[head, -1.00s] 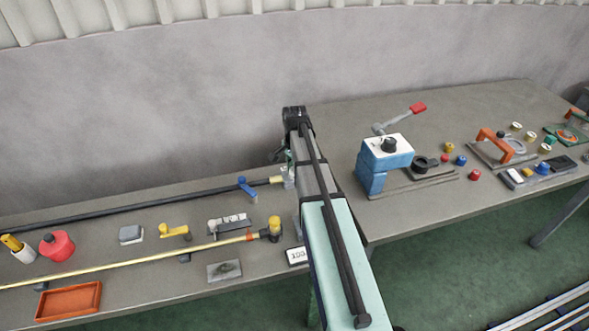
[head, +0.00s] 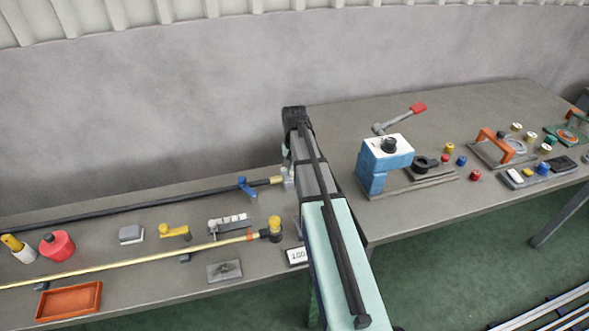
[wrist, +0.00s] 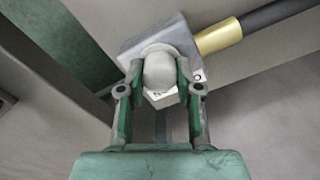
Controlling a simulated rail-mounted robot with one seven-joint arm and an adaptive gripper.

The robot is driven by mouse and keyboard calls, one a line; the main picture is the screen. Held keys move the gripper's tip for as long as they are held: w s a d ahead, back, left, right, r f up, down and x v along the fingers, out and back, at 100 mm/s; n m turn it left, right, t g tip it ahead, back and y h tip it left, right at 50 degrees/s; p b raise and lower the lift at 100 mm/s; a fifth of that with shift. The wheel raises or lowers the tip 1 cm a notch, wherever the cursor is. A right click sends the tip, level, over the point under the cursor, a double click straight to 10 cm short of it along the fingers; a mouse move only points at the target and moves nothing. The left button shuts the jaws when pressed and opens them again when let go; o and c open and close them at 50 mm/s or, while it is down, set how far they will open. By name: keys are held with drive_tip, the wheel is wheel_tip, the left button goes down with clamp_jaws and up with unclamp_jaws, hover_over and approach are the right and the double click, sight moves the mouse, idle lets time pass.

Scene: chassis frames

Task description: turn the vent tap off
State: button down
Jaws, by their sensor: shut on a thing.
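A rounded grey knob (wrist: 159,72) stands on a grey block (wrist: 128,55) in the wrist view. A brass fitting (wrist: 218,37) joins the block to a dark pipe (wrist: 275,14). My gripper (wrist: 159,88) has its green fingers on both sides of the knob and is shut on it. A white label with a dark mark (wrist: 198,75) shows partly beside the right finger. In the head view the grey block (head: 289,184) is at the pipe's right end, and my arm hides most of my gripper. I cannot read which setting the knob is at.
A blue-handled tap (head: 247,187) sits on the dark pipe. A yellow pipe (head: 130,262) with a yellow-capped end (head: 275,224) runs in front. A small white display (head: 297,256) is beside my arm. A blue-and-white block with a red-tipped lever (head: 387,158) stands to the right.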

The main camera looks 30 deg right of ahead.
sight(293, 169)
drive_tip(key=n, duration=0.5)
drive_tip(key=shift+a+n, duration=0.1)
drive_tip(key=shift+n, duration=0.2)
drive_tip(key=n, duration=0.5)
drive_tip(key=shift+a+n, duration=0.1)
drive_tip(key=shift+n, duration=0.2)
drive_tip(key=c, duration=0.8)
unclamp_jaws()
wheel_tip(293, 169, up, 12)
drive_tip(key=shift+f, duration=0.1)
